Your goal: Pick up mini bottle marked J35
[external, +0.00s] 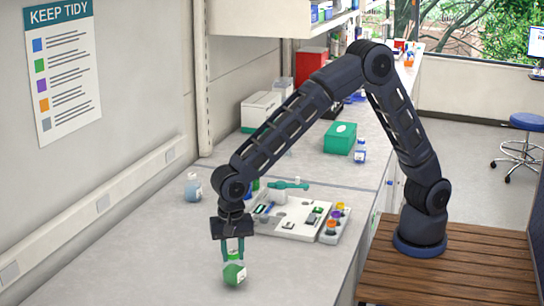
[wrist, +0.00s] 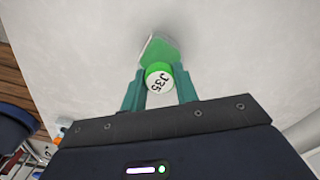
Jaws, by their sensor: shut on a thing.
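The mini bottle marked J35 (wrist: 159,80) has a white cap face with the black mark and a green rim, seen in the wrist view. My gripper (wrist: 160,93) has its two teal fingers on either side of it, shut on it. In the external view my gripper (external: 233,254) points down at the front of the bench, with the bottle's green and white top (external: 233,257) between the fingers. A green faceted body (external: 234,274) shows just below the fingers. I cannot tell whether it touches the bench.
A white tray (external: 268,227) with small items and a rack of colored caps (external: 335,222) stand behind my gripper. A clear bottle with bluish liquid (external: 193,188) stands by the wall. A green box (external: 340,138) is farther back. The bench front is clear.

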